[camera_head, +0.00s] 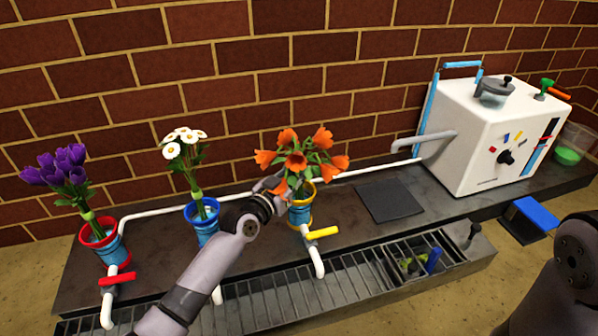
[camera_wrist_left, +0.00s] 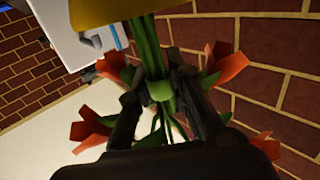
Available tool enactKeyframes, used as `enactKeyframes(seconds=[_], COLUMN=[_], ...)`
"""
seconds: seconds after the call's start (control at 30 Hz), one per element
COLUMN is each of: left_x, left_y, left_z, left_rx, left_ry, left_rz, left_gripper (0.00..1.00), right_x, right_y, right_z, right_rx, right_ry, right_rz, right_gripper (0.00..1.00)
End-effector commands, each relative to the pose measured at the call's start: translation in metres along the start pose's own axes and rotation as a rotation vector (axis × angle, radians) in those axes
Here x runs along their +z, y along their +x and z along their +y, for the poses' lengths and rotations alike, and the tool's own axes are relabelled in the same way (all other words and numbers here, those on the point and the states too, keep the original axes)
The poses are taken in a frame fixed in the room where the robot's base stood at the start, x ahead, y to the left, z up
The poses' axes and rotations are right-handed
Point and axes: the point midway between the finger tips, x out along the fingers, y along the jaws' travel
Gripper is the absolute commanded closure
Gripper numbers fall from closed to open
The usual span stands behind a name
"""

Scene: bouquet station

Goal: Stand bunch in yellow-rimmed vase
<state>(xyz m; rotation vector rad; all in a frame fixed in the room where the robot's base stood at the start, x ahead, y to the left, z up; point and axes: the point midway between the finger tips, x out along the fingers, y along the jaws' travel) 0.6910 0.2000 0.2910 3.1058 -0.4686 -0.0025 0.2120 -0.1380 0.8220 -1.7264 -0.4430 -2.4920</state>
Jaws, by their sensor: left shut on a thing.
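The orange bunch (camera_head: 297,160) is upright above the yellow-rimmed vase (camera_head: 301,217). My left gripper (camera_head: 282,187) reaches in from the left and is shut on its stems. In the left wrist view the fingers (camera_wrist_left: 158,88) close around the green stems at the tie, with orange flowers (camera_wrist_left: 228,62) on both sides. The vase's yellow rim (camera_wrist_left: 105,12) shows at the top there, and the stems run up to it. I cannot tell how deep the stems sit in the vase. My right gripper is out of view.
A red-rimmed vase (camera_head: 104,242) holds purple flowers, and a blue-rimmed vase (camera_head: 205,222) holds white daisies. White pipes, a yellow-handled tap (camera_head: 322,233) and a drain grate (camera_head: 260,305) lie in front. A dark mat (camera_head: 389,200) and a white machine (camera_head: 490,135) are to the right.

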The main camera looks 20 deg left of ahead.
Motion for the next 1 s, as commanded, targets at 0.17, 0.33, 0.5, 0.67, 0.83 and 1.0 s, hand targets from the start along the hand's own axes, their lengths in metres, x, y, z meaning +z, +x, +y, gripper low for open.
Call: enactKeyframes(seconds=[0.17,0.33,0.5,0.67,0.83,1.0], left_x=[0.0015,0.0035,0.0056,0.0075,0.0077,0.0078], left_y=[0.0002,0.0002,0.0002,0.0002,0.0003,0.0002], left_z=[-0.0002,-0.0002,-0.0002,-0.0002,-0.0002,-0.0002], left_rx=[0.0,0.0,0.0,0.0,0.0,0.0], left_ry=[0.001,0.001,0.001,0.001,0.001,0.001], left_rz=[0.002,0.002,0.002,0.003,0.003,0.003], left_gripper=[1.0,1.0,1.0,1.0,1.0,0.79], right_x=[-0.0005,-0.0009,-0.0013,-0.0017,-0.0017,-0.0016], right_y=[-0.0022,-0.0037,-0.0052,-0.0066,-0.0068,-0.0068], right_z=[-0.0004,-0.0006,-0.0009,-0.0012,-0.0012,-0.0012], right_rx=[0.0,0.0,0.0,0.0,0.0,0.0], right_ry=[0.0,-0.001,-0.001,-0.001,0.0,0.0], right_rz=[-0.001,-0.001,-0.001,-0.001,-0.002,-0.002], right_gripper=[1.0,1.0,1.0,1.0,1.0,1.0])
